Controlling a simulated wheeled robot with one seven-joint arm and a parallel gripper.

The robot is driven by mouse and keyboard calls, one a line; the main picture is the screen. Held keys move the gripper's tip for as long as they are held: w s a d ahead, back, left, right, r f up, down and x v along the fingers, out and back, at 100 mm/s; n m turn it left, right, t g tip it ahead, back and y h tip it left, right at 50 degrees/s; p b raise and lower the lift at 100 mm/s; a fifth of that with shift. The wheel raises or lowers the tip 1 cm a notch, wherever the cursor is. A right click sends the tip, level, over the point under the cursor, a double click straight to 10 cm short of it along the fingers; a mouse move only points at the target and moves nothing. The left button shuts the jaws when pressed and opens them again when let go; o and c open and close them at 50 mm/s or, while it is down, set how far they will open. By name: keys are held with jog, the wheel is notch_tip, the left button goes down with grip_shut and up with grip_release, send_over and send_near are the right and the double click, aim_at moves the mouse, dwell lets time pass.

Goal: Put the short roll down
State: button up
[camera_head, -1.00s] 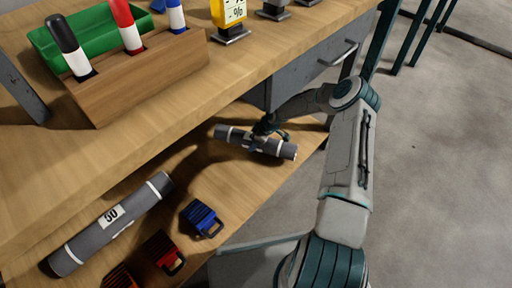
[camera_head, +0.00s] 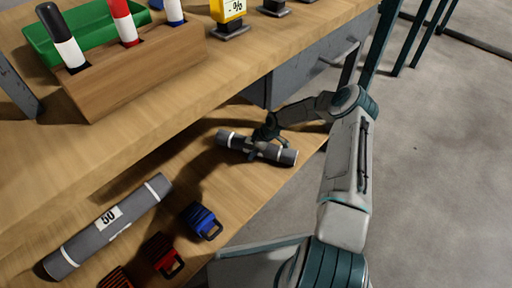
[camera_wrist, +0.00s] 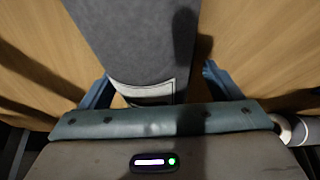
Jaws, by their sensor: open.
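The short grey roll (camera_head: 236,142), with pale bands near its ends, lies on the lower wooden shelf under the worktop. My gripper (camera_head: 265,138) is at the roll's middle, just over it. The fingers are open, with wood showing beside the roll. The head view does not show whether a finger touches it.
A longer grey roll (camera_head: 110,226) marked 50 lies on the lower shelf (camera_head: 195,170), at the left. The worktop and a grey drawer (camera_head: 312,72) overhang the shelf's back.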

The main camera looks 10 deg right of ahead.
jog(key=p+v, duration=0.5)
jog(key=v, duration=0.7)
jog(key=shift+r, duration=0.1)
